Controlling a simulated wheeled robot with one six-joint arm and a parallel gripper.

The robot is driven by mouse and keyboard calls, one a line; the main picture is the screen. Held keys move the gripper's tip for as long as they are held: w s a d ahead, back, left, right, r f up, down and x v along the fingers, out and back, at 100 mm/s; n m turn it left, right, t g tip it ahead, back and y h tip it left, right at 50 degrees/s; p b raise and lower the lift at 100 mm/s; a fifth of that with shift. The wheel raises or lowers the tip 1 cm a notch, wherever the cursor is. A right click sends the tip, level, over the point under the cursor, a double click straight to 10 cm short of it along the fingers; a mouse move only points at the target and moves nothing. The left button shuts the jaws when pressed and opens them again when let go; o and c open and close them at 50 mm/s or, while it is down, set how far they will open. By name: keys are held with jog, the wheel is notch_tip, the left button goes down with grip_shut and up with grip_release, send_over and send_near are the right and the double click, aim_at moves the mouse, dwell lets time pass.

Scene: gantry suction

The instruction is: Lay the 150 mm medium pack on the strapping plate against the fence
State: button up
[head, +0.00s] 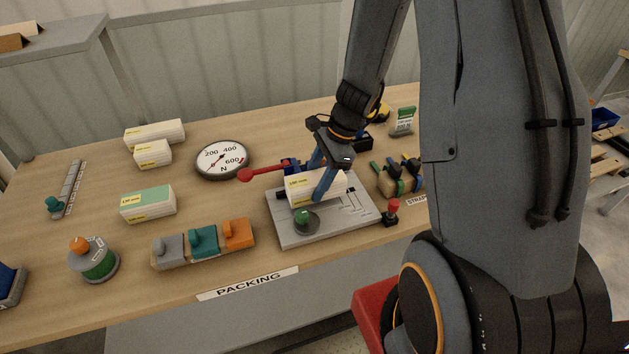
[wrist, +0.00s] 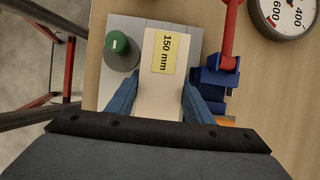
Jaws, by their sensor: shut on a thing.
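The 150 mm pack (head: 299,198) is a white box with a yellow label. In the wrist view the pack (wrist: 160,88) reads "150 mm". My gripper (head: 317,184) is shut on it, with one blue finger on each side in the wrist view (wrist: 162,102). The pack is over the grey strapping plate (head: 345,222); I cannot tell whether it touches the plate. A green knob (head: 306,221) stands at the plate's front. A blue clamp (wrist: 218,78) with a red lever (head: 262,173) is at the back. The fence is not clearly visible, and the pack hides part of the plate.
A round gauge (head: 222,160) lies behind left of the plate. Other packs (head: 147,204) lie further left. Grey, teal and orange blocks (head: 203,243) sit in front left.

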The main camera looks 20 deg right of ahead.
jog(key=shift+f+b, duration=0.7)
jog(key=shift+f, duration=0.35)
jog(key=o, duration=1.4)
jog(key=shift+r, duration=0.1)
jog(key=shift+b+v, duration=0.6)
jog(key=shift+v, duration=3.25)
jog(key=s+a+r+n+h, duration=0.1)
jog(key=s+n, duration=0.2)
jog(key=n, duration=0.3)
jog(key=s+a+r+n+t+h+b, duration=0.1)
jog(key=s+n+h, duration=0.1)
jog(key=n, duration=0.4)
jog(key=s+a+r+n+h+b, duration=0.1)
jog(key=s+n, duration=0.3)
jog(key=n, duration=0.2)
jog(key=shift+s+r+h, duration=0.15)
jog(key=shift+s+h, duration=0.05)
jog(key=shift+h, duration=0.1)
